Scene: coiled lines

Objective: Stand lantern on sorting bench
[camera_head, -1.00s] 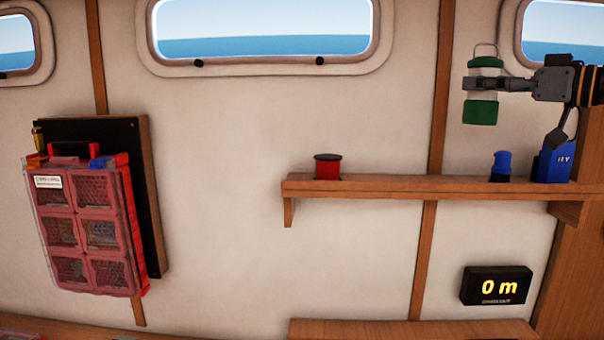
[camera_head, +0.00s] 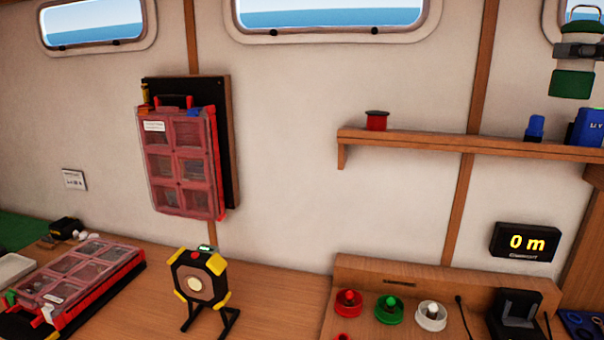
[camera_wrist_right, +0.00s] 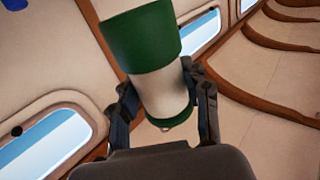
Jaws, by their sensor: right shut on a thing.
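The lantern (camera_head: 572,84) is a white cylinder with green ends and a wire handle on top. It hangs upright in the air at the upper right of the head view, partly cut by the frame. My right gripper (camera_head: 580,50) is shut around its white middle. In the right wrist view, the fingers of the right gripper (camera_wrist_right: 160,95) lie on both sides of the lantern (camera_wrist_right: 143,35). A wooden bench top (camera_head: 275,290), which looks like the sorting bench, runs along the bottom. My left gripper is not in view.
Bare wood lies around the work light. A wall shelf (camera_head: 440,140) holds small items; a depth display (camera_head: 525,242) is below.

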